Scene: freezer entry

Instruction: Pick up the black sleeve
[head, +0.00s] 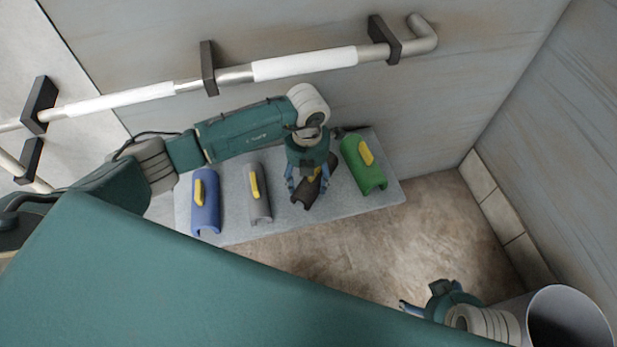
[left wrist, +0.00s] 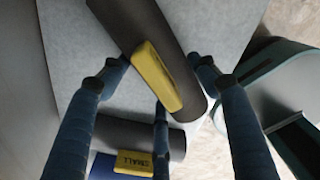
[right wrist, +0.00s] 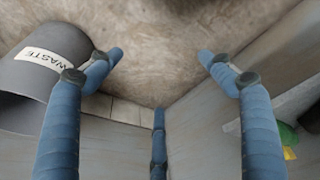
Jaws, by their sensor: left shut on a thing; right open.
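The black sleeve (head: 308,193), a dark half-round shell with a yellow grip, is under my left gripper (head: 307,184) on the pale grey shelf (head: 230,232). It also shows in the left wrist view (left wrist: 140,22), lying slantwise with its yellow grip between the fingers. My left gripper is shut on it, and partly hides it in the head view. I cannot tell whether it is clear of the shelf. My right gripper (right wrist: 158,57) is open and empty, away at the lower right in the head view.
A blue sleeve (head: 207,215) and a grey sleeve (head: 260,208) lie left of the black one; a green sleeve (head: 360,178) lies to its right. A rail (head: 300,65) runs along the wall. A grey waste bin (right wrist: 30,80) stands near my right gripper.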

